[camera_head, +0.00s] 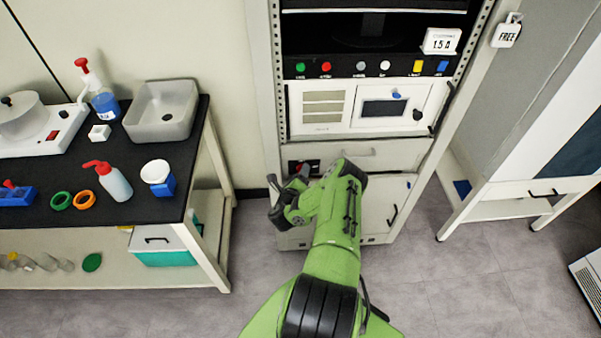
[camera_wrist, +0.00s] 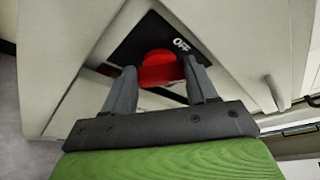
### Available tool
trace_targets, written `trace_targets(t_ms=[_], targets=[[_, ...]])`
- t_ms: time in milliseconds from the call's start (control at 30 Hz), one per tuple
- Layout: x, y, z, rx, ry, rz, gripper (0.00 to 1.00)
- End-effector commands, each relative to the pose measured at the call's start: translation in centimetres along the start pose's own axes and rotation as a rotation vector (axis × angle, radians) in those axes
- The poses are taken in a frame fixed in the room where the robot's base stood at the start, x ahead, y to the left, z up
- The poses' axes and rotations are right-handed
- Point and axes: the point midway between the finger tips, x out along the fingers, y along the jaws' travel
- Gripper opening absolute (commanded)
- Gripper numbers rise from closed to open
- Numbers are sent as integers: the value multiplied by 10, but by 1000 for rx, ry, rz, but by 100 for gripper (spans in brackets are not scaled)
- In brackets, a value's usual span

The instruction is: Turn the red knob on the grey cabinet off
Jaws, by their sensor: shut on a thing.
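The red knob (camera_wrist: 160,68) sits on a black plate (camera_wrist: 145,38) marked OFF on the grey cabinet. In the wrist view my gripper (camera_wrist: 161,82) has one finger on each side of the knob and is shut on it. The knob's lower part is partly hidden by the fingers. In the head view my green arm reaches to the lower left front of the grey cabinet (camera_head: 375,153). There the black plate shows at its edge, and my gripper (camera_head: 300,178) and wrist cover most of the knob.
A black-topped bench (camera_head: 140,200) with bottles, rings and a basin stands left of the cabinet. A row of coloured buttons (camera_head: 360,66) runs above the cabinet's display panel. A white and grey unit stands at the right.

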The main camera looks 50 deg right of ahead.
Motion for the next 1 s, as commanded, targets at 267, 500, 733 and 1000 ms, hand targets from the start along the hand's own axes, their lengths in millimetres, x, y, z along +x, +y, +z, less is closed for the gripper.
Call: trace_targets(t_ms=[267, 500, 733, 1000], targets=[[0, 6, -1, -239, -2, -97, 27], [1, 8, -2, -410, -2, -169, 27], [1, 10, -3, -522, -1, -214, 27], [1, 10, -3, -579, -1, -238, 27]])
